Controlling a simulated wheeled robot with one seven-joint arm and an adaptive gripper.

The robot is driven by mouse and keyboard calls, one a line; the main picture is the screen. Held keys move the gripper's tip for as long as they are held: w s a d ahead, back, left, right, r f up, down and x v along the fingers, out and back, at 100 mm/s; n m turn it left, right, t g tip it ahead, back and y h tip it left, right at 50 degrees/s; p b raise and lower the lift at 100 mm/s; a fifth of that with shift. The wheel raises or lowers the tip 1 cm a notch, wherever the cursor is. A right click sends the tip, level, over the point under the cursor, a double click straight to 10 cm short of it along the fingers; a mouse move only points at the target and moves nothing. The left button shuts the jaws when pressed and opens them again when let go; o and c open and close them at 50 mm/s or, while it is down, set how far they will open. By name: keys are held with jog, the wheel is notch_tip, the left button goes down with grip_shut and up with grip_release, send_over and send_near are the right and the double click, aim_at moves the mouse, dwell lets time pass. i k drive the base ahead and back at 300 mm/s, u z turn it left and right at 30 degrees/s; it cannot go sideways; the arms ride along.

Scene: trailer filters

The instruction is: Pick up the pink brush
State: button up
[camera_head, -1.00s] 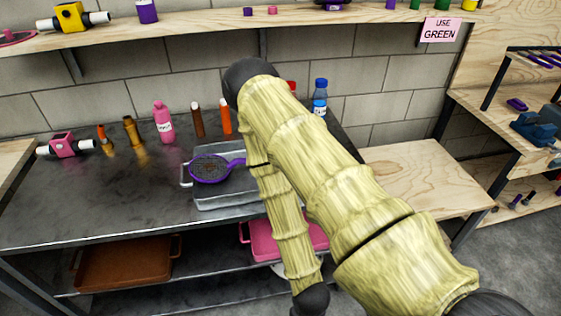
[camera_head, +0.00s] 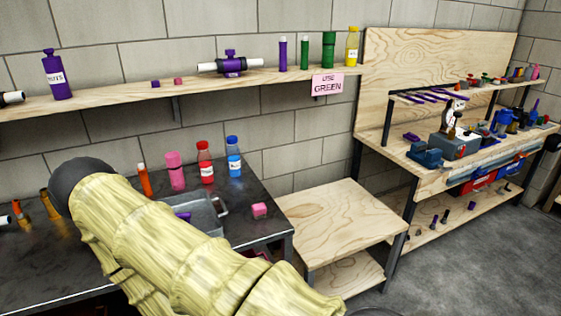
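I cannot clearly make out a pink brush in the head view. Pink things in view are a pink cylinder (camera_head: 175,172) standing on the dark metal table (camera_head: 262,232), a small pink block (camera_head: 260,210) near that table's right end, and a small pink upright item (camera_head: 536,72) on the far right upper shelf, too small to identify. My arm crosses the lower left of the view and hides part of the table. My gripper is out of view.
A grey tray (camera_head: 222,208) sits partly behind my arm. Red (camera_head: 205,163) and blue (camera_head: 234,158) bottles stand behind it. A wooden side table (camera_head: 335,215) is bare. The right workbench (camera_head: 400,165) holds tools and a grey machine (camera_head: 460,145). The floor (camera_head: 460,265) before it is clear.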

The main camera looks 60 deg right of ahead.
aim_at(258, 210)
jog(key=k, duration=0.3)
jog(key=z, duration=1.25)
jog(key=i, duration=0.45)
